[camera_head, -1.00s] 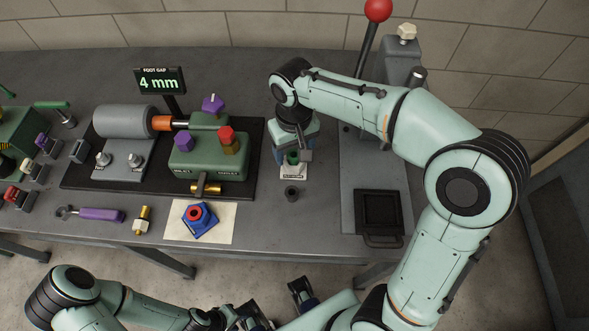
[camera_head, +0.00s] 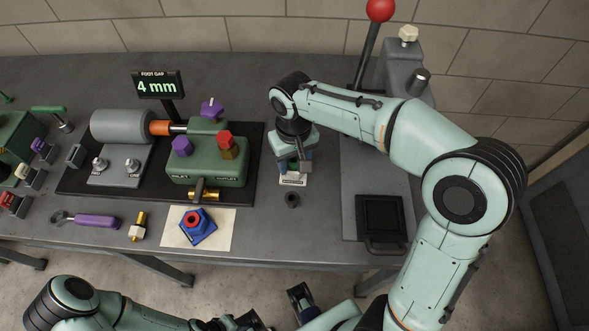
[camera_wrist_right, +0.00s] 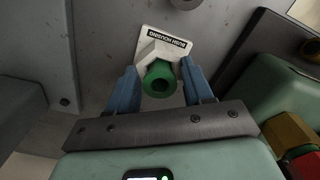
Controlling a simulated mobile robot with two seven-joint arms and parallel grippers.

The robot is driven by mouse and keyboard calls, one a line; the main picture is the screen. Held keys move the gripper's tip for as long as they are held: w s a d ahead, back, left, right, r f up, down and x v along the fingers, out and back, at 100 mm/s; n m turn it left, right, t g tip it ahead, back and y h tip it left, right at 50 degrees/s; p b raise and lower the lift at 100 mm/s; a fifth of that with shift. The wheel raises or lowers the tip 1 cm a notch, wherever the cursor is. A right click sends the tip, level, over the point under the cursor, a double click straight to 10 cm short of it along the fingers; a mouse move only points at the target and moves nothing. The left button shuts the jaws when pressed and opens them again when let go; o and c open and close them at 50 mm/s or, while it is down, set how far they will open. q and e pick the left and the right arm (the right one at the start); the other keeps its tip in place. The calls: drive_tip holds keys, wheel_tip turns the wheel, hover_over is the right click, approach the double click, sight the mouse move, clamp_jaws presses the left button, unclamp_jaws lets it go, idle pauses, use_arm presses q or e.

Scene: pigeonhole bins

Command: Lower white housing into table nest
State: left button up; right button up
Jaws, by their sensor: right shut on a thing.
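In the head view my right gripper (camera_head: 292,166) points down over this plate (camera_head: 292,181) and hides most of the housing. My left gripper (camera_head: 277,308) is at the bottom edge, its fingers apart and empty.
A dark ring (camera_head: 291,198) stands just in front of the plate. A green block with coloured knobs (camera_head: 207,172) is to the left, and a grey lever press (camera_head: 370,190) to the right. A blue part with a red ring (camera_head: 197,224) lies on a cream sheet (camera_head: 226,230).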

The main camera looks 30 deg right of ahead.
drive_tip(key=shift+r, duration=0.1)
use_arm(q)
drive_tip(key=shift+w+r+p, duration=0.3)
drive_tip(key=shift+r+p, duration=0.6)
use_arm(e)
drive_tip(key=shift+r, duration=1)
use_arm(q)
drive_tip(key=shift+r, duration=0.1)
use_arm(e)
drive_tip(key=shift+r, duration=0.1)
wheel_tip(320, 180, up, 2)
drive_tip(key=shift+r+p, duration=0.15)
drive_tip(key=shift+p, duration=0.8)
drive_tip(key=shift+r+p, duration=1.25)
drive_tip(key=shift+r, duration=0.5)
use_arm(q)
drive_tip(key=w+r, duration=0.1)
drive_tip(key=r, duration=0.2)
drive_tip(key=w+r, duration=0.1)
drive_tip(key=r, duration=0.1)
drive_tip(key=shift+w, duration=0.3)
use_arm(e)
drive_tip(key=shift+f, duration=0.1)
use_arm(q)
drive_tip(key=shift+s+f, duration=0.1)
drive_tip(key=shift+s, duration=0.1)
use_arm(e)
drive_tip(key=shift+s, duration=0.1)
